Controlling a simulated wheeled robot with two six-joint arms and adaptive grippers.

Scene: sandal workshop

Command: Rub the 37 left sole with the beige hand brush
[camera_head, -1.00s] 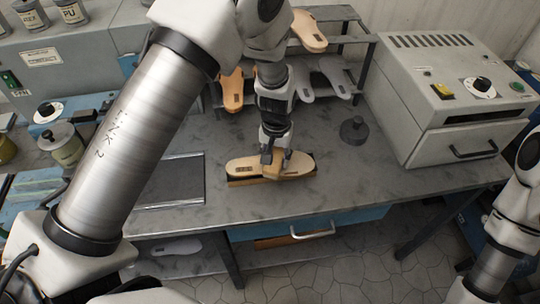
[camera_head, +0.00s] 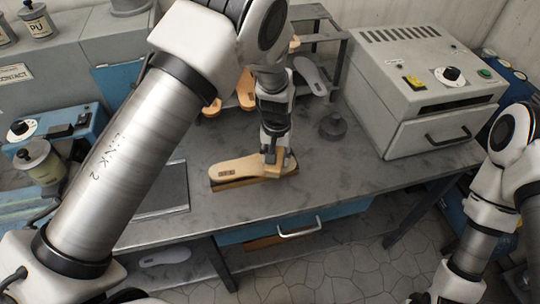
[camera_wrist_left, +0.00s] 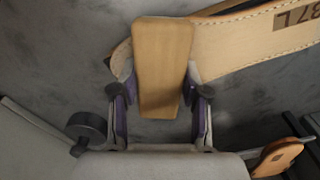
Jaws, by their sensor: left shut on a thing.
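The 37 left sole (camera_head: 234,171) is a tan sole lying on a brown support on the grey bench. In the left wrist view it runs to the upper right, with "37 L" marked on it (camera_wrist_left: 260,42). My left gripper (camera_head: 274,152) stands over its right end. Its fingers (camera_wrist_left: 160,95) are shut on the beige hand brush (camera_wrist_left: 163,60), a plain tapered block. The brush (camera_head: 285,161) overlaps the sole's right end in the views; whether it touches is hard to tell. My right arm shows at the right edge, its gripper out of frame.
A dark round weight (camera_head: 333,127) stands right of the brush. A grey machine (camera_head: 425,85) fills the right back of the bench. A rack with several soles (camera_head: 311,75) stands behind. A dark flat plate (camera_head: 164,189) lies left of the sole.

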